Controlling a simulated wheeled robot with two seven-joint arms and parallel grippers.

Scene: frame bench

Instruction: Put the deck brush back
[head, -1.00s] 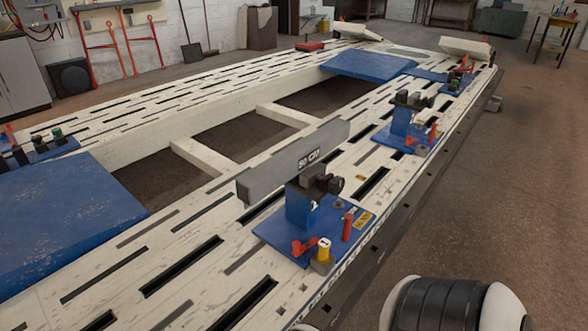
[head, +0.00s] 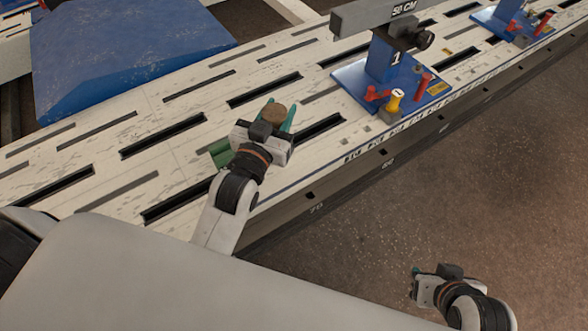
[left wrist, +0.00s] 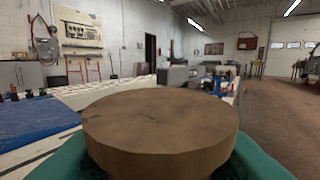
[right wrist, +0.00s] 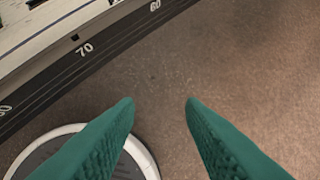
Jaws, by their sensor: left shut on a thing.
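My left gripper (head: 277,117) is over the near side of the bench, with its teal fingers shut on a brown, round-topped, wood-like piece (head: 273,113). This piece fills the lower middle of the left wrist view (left wrist: 160,120); it looks like the top of the deck brush, but bristles are not visible. A green piece (head: 220,152) shows beside the gripper, partly hidden; I cannot tell whether it joins the brown piece. My right gripper (head: 414,284) is off the bench's near edge, above the floor. The right wrist view shows its fingers (right wrist: 160,101) apart and empty.
The white slotted bench (head: 190,85) carries a blue plate (head: 110,55) at the left. A blue clamp stand (head: 385,65) with red and yellow fittings and a grey 50 CM bar (head: 365,14) stand to the right. The floor (head: 480,180) beyond the bench's numbered edge is clear.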

